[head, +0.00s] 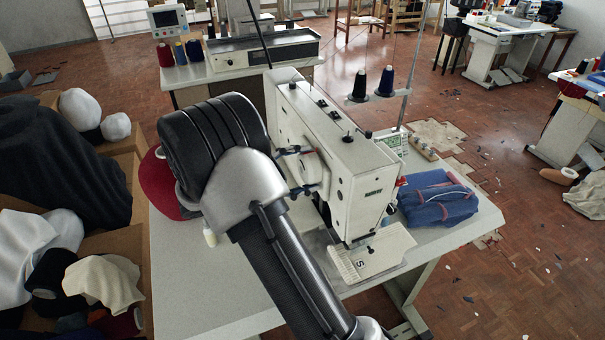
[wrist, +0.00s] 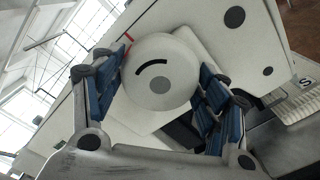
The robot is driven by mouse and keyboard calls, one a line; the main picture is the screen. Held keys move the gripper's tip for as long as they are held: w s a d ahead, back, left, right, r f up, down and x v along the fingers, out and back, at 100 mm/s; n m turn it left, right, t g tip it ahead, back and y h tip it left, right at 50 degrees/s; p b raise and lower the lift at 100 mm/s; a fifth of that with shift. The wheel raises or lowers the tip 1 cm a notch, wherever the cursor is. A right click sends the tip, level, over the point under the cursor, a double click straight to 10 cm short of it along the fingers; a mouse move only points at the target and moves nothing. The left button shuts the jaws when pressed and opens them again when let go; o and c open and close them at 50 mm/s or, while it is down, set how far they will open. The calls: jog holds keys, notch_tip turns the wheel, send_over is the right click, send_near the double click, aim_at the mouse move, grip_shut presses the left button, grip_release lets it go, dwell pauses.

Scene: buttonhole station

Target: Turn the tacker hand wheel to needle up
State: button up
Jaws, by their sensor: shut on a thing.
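The white tacker (head: 320,140) stands on the pale table, its hand wheel on the side facing my arm. In the wrist view the hand wheel (wrist: 145,92) is a white disc with a dark curved mark above a grey hub. My gripper (wrist: 163,68) has its blue-padded fingers on either side of the wheel, shut on its rim. In the head view my gripper (head: 300,170) reaches the tacker's side, and my wrist hides part of that side. A short red mark (wrist: 128,48) shows on the housing beside the wheel's upper left edge. The needle is not clearly visible.
Folded blue denim (head: 437,198) lies right of the tacker. Thread cones (head: 373,82) stand behind it. A red item (head: 160,185) lies at the table's left, near my arm. Boxes of cloth (head: 70,240) crowd the left. The table's front left (head: 200,290) is clear.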

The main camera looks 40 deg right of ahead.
jog(key=shift+f+m+b, duration=0.1)
jog(key=shift+m+b, duration=0.2)
jog(key=shift+m, duration=0.3)
jog(key=o, duration=1)
jog(key=v, duration=1.2)
